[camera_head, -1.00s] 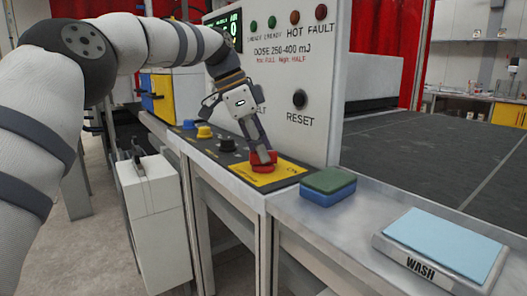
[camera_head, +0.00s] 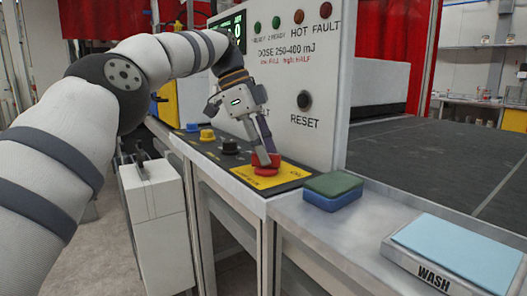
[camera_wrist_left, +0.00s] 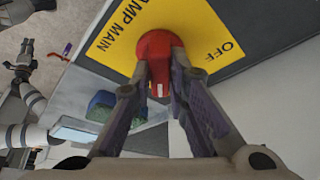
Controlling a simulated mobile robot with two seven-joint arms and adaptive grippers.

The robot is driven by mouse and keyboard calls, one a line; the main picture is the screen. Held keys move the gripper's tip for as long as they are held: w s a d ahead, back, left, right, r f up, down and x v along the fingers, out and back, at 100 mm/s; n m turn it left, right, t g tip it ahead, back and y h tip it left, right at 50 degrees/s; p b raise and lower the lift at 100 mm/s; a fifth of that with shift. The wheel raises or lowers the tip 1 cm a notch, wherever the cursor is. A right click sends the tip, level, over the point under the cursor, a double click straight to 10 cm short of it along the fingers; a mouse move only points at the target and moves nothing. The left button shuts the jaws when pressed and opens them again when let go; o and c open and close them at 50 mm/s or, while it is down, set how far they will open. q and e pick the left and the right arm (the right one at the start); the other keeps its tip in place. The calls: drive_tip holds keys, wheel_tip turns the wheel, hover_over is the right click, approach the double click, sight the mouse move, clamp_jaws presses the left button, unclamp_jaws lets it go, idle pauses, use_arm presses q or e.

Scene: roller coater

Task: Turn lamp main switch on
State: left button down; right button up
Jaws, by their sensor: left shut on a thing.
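The lamp main switch is a red round knob (camera_head: 265,170) on a yellow plate (camera_head: 285,177) at the near end of the dark control panel. It also shows in the left wrist view (camera_wrist_left: 158,48), with "AMP MAIN" and "OFF" legible on the plate around it. A small white mark shows on its side. My left gripper (camera_head: 264,155) reaches down from above, its two fingers closed on opposite sides of the knob. The fingers (camera_wrist_left: 163,80) hide part of the knob. My right gripper (camera_wrist_left: 22,72) shows small at the left of the wrist view; its jaws are unclear.
Yellow (camera_head: 207,135) and black (camera_head: 230,146) knobs stand farther along the panel. Above is a white housing with a black RESET button (camera_head: 304,100). A green-and-blue sponge block (camera_head: 332,190) lies right of the switch, then a WASH tray (camera_head: 400,262). A dark conveyor (camera_head: 430,160) lies behind.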

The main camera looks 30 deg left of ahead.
use_arm(q)
drive_tip(key=c, duration=1.6)
unclamp_jaws()
drive_tip(key=shift+o, duration=0.2)
